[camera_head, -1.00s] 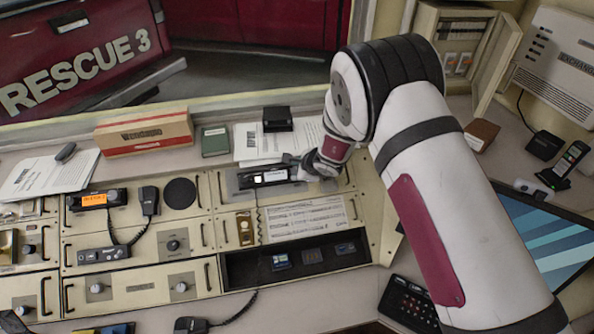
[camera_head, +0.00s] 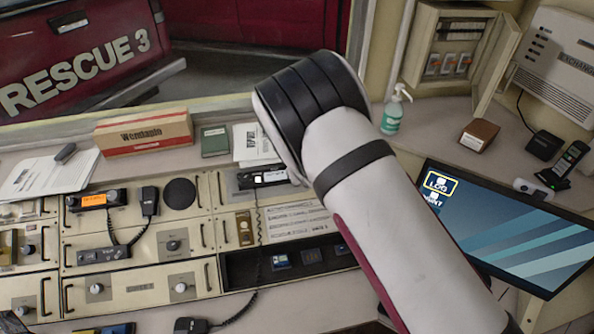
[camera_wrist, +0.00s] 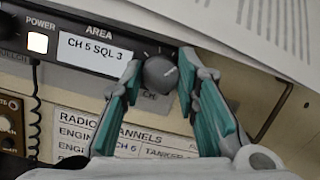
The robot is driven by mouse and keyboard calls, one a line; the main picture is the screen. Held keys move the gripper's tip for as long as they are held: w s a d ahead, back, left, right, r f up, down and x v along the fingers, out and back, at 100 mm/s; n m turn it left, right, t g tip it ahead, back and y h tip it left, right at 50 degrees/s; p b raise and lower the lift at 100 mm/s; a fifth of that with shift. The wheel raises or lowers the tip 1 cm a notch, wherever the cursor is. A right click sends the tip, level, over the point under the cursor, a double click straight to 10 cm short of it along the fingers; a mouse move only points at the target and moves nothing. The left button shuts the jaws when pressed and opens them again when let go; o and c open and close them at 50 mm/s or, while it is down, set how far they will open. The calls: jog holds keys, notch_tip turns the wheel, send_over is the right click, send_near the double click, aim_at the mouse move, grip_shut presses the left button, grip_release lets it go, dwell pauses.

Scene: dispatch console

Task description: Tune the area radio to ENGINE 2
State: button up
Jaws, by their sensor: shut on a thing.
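The area radio (camera_wrist: 60,60) fills the upper left of the wrist view, with AREA printed on it. Its display (camera_wrist: 93,49) reads CH 5 SQL 3, and the POWER button (camera_wrist: 38,42) is lit. My gripper (camera_wrist: 160,66) has its teal-padded fingers on both sides of the round grey knob (camera_wrist: 160,75) and is shut on it. A card (camera_wrist: 120,135) headed RADIO CHANNELS lies below; my fingers hide part of it, and CH 6 shows on one line. In the head view, the radio (camera_head: 264,178) shows left of my arm, which hides my gripper.
Another radio (camera_head: 95,200) with an orange display and a handset (camera_head: 148,203) sit to the left. Papers (camera_head: 253,142) lie behind the area radio. An open recess (camera_head: 240,270) with dark blocks is in front. A monitor (camera_head: 510,230) stands at right.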

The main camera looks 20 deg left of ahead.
jog(key=shift+m, duration=0.7)
jog(key=o, duration=0.9)
jog(key=shift+c, duration=0.2)
jog(key=v, duration=1.2)
jog(key=shift+a+r, duration=0.1)
jog(key=shift+a, duration=0.05)
